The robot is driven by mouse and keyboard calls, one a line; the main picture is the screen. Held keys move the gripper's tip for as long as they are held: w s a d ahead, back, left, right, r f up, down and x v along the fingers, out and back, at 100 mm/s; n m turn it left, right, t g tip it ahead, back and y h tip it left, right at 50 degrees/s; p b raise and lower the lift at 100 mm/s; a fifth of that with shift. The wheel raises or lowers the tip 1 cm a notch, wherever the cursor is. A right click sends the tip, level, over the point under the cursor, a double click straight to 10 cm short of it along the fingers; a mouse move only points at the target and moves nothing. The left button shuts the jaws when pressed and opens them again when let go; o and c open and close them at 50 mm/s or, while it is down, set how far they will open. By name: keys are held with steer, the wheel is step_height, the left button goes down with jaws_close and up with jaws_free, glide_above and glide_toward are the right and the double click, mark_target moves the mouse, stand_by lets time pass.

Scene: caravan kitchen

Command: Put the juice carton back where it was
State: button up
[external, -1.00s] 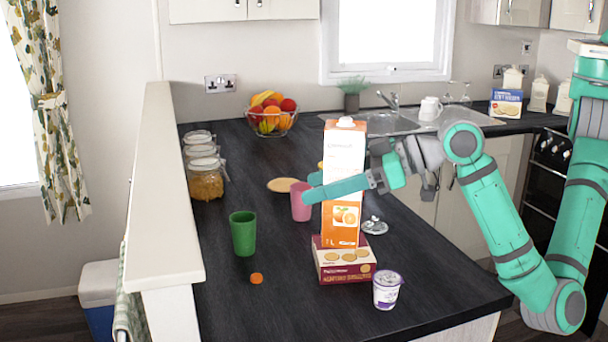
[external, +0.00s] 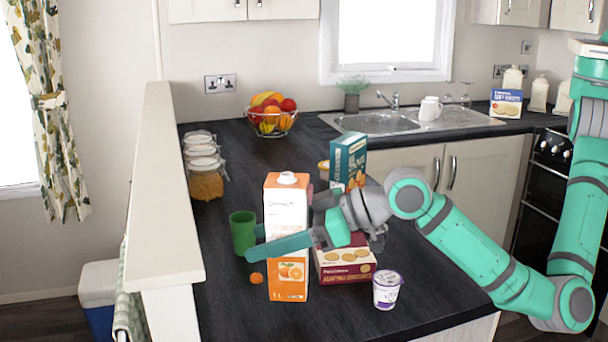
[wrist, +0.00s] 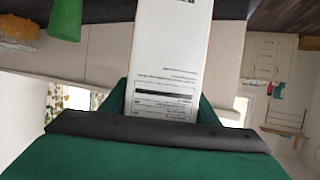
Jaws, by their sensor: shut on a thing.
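The juice carton (external: 286,212) is tall, orange and white with a white cap, and stands upright in the external view. My gripper (external: 278,246) is shut on its lower half, with a teal finger across its front. In the wrist view the carton (wrist: 172,65) fills the middle between the fingers. The carton is left of the red biscuit box (external: 344,262), which lies flat on the dark counter. I cannot tell whether the carton's base touches the counter.
A green cup (external: 242,232) stands close behind left of the carton, with a small orange piece (external: 256,278) beside it. A yogurt pot (external: 387,290) stands at the front right. A teal box (external: 348,160) stands behind my gripper. The front left counter is clear.

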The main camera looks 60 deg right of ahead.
steer(key=shift+w+a+f, duration=0.2)
steer(key=shift+f, duration=0.65)
steer(key=shift+w+a+f, duration=0.15)
steer(key=shift+w+f, duration=0.1)
steer(key=shift+f, duration=0.55)
steer(key=shift+w+a+f, duration=0.2)
steer(key=shift+f, duration=0.65)
steer(key=shift+f, duration=0.1)
steer(key=o, duration=1.3)
steer(key=shift+f, duration=0.1)
steer(key=v, duration=1.2)
